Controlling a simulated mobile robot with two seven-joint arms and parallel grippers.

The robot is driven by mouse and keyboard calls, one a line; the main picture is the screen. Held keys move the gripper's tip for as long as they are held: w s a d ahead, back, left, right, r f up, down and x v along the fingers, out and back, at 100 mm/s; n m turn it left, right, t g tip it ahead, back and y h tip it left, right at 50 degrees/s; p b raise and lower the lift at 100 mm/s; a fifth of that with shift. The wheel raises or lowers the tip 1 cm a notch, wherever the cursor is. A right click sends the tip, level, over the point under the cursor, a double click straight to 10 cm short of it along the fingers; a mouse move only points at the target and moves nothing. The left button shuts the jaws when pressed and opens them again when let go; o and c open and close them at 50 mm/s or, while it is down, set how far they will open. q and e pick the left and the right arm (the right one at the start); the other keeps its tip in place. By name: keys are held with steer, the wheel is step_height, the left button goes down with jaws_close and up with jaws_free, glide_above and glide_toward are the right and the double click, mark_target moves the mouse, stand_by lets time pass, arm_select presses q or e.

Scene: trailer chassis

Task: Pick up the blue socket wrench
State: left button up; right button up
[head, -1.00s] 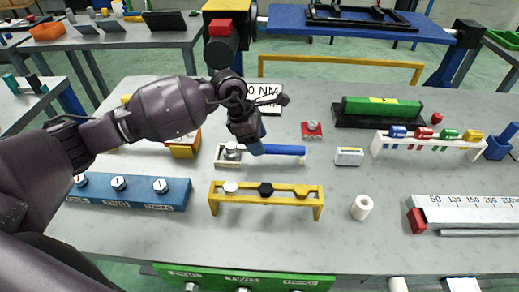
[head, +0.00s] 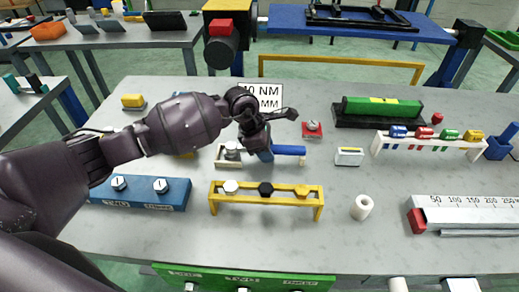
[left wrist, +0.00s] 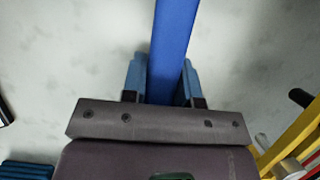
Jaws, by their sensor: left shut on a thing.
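The blue socket wrench (head: 289,150) lies on the grey table in the middle of the head view. Its blue handle points right, and its metal head rests at a small pale holder (head: 226,163). My left gripper (head: 265,154) is over the handle, near its middle. In the left wrist view the blue handle (left wrist: 174,45) runs between the two blue fingers of my left gripper (left wrist: 164,82), which is shut on it. Part of the handle is hidden behind the gripper in the head view. My right gripper is not in view.
A yellow rack (head: 266,196) with several bolts stands just in front. A blue block (head: 140,193) is front left, a small white box (head: 349,156) right, and a white cylinder (head: 362,207) front right. A red square block (head: 312,130) lies behind.

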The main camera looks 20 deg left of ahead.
arm_select(q)
jaws_close()
steer(key=shift+r, duration=0.1)
